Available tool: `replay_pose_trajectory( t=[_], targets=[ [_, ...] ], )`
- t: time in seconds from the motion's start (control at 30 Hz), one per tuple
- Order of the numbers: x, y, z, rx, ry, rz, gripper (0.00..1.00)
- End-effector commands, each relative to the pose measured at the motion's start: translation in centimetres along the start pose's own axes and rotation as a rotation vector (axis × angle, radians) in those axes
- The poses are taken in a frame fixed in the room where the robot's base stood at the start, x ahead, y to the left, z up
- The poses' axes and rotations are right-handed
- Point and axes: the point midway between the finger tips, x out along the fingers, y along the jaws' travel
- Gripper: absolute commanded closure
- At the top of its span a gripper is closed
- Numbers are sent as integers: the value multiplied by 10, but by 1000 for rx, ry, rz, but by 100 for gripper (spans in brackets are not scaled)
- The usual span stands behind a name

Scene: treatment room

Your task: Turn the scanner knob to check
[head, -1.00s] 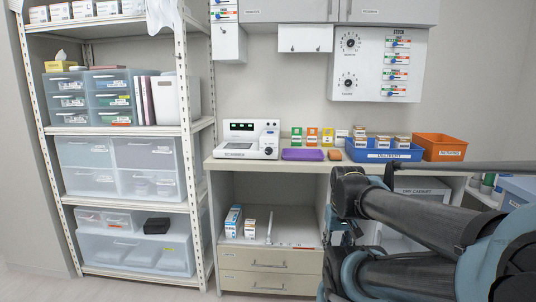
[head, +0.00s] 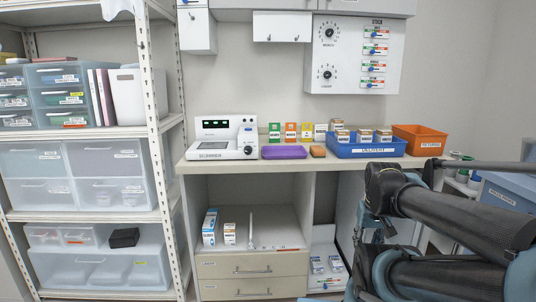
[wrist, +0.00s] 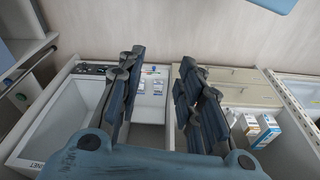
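The scanner (head: 212,148) is a white machine with a dark display strip. It stands on the left part of the counter in the head view. Its round dark knob (head: 248,149) is on the front right of its casing; the knob's setting is too small to read. My gripper (wrist: 162,58) is open and empty in the wrist view, its two dark fingers spread apart. It is well away from the scanner, to the right of it and lower, and touches nothing that I can see. In the head view my folded arm hides most of it. The scanner is not in the wrist view.
A wall panel (head: 355,60) has dials. A shelf rack (head: 155,110) stands left.

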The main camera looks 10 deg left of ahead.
Motion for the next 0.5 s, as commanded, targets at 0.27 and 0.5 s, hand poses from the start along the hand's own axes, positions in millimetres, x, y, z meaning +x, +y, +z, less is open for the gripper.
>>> replay_pose_trajectory(
  t=[0.27,0.5],
  targets=[
    [0,11,1,25,0,5,67],
    [-4,12,6,15,9,10,52]
  ],
)
